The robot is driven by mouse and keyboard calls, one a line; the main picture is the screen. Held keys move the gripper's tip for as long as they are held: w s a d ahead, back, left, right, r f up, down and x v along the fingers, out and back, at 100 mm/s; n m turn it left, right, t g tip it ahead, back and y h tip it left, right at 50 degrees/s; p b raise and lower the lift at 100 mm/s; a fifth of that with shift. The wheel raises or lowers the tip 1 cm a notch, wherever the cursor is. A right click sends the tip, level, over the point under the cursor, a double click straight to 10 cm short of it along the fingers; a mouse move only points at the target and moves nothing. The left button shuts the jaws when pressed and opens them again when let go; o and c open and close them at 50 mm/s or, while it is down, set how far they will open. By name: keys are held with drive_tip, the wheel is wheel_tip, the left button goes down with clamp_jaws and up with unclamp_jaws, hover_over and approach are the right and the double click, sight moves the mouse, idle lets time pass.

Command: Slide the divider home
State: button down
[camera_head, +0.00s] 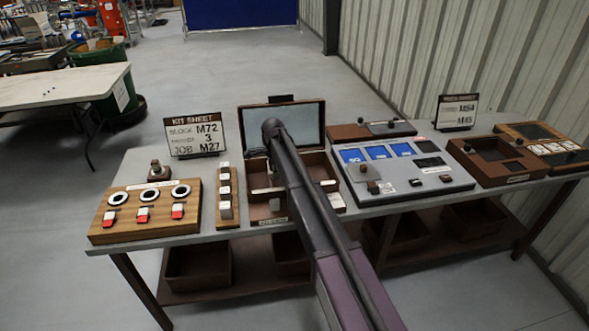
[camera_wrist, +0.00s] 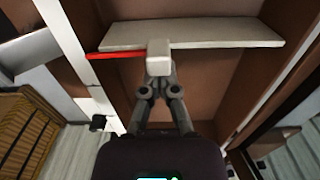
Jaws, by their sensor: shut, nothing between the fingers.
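The divider (camera_wrist: 220,36) is a pale grey bar lying across the inside of a brown open box in the wrist view. A pale square knob (camera_wrist: 158,52) is at its near edge. My gripper (camera_wrist: 159,72) is shut and empty, its fingertips right at the knob; I cannot tell whether they touch. A red strip (camera_wrist: 115,56) runs from the box's left side toward the knob. In the head view the brown box (camera_head: 258,212) stands mid-bench with its lid (camera_head: 310,122) raised. My arm covers part of the box and hides my gripper there.
A wooden panel with rings and red-and-white tabs (camera_head: 105,232) stands at the left, with a narrow wooden strip (camera_head: 235,197) beside the box. A grey panel (camera_head: 405,183) and brown trays (camera_head: 478,175) fill the right. Signs (camera_head: 195,135) stand behind. Bins sit on the lower shelf.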

drive_tip(key=shift+s+a, duration=0.2)
drive_tip(key=shift+a, duration=0.6)
drive_tip(key=shift+s+a, duration=0.15)
drive_tip(key=shift+a, duration=0.6)
idle(0.8)
drive_tip(key=shift+d, duration=0.4)
idle(0.4)
drive_tip(key=shift+w, duration=0.1)
wheel_tip(320, 180, up, 8)
drive_tip(key=p, duration=0.8)
idle(0.7)
drive_tip(key=s+d+n, duration=1.5)
drive_tip(key=s+d, duration=1.5)
drive_tip(key=s, duration=0.2)
drive_tip(key=shift+d, duration=0.3)
